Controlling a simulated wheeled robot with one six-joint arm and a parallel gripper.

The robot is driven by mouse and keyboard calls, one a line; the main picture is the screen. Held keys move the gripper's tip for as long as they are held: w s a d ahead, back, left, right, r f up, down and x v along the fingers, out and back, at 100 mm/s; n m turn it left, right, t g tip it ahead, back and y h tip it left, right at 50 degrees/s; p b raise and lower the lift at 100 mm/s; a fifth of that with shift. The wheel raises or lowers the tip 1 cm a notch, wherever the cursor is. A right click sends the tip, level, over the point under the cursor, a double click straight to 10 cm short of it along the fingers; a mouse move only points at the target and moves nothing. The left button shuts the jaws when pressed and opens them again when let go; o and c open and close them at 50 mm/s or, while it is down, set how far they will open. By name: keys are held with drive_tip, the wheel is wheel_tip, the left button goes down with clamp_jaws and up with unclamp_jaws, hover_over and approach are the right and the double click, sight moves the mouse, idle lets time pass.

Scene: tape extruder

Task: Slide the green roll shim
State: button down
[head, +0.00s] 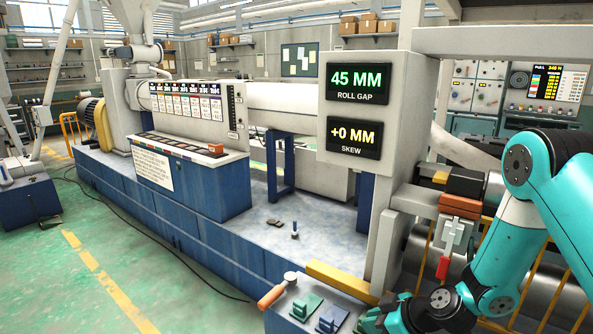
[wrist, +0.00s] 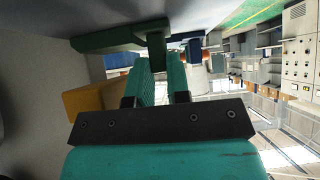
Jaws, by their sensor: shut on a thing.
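The green roll shim (wrist: 120,38) shows in the wrist view as a dark green bar with a short tab. My gripper (wrist: 160,65) is shut on that tab, its teal fingers on either side. In the head view my gripper (head: 371,321) is low at the bottom edge, right of a blue shim (head: 331,319). A green shim (head: 306,307) with a raised tab shows left of the blue one. I cannot tell from the head view whether this is the gripped one, as my gripper hides what it holds.
A yellow bar (head: 345,284) runs just behind the shims. An orange-handled lever (head: 277,291) lies left of them. The display panel (head: 354,108) reads 45 MM roll gap and +0 MM skew. A red tag-like part (head: 442,268) hangs near my arm.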

idle(0.3)
drive_tip(key=shift+s+a+b, duration=0.25)
drive_tip(key=shift+s+a, duration=0.45)
drive_tip(key=shift+s, duration=0.2)
drive_tip(key=shift+s+a+b, duration=0.25)
drive_tip(key=shift+s+a, duration=0.4)
drive_tip(key=shift+s, duration=0.25)
drive_tip(key=c, duration=1)
unclamp_jaws()
drive_tip(key=v, duration=0.8)
drive_tip(key=shift+p, duration=0.45)
drive_tip(key=o, duration=0.6)
drive_tip(key=shift+w, duration=0.1)
drive_tip(key=shift+c, duration=0.2)
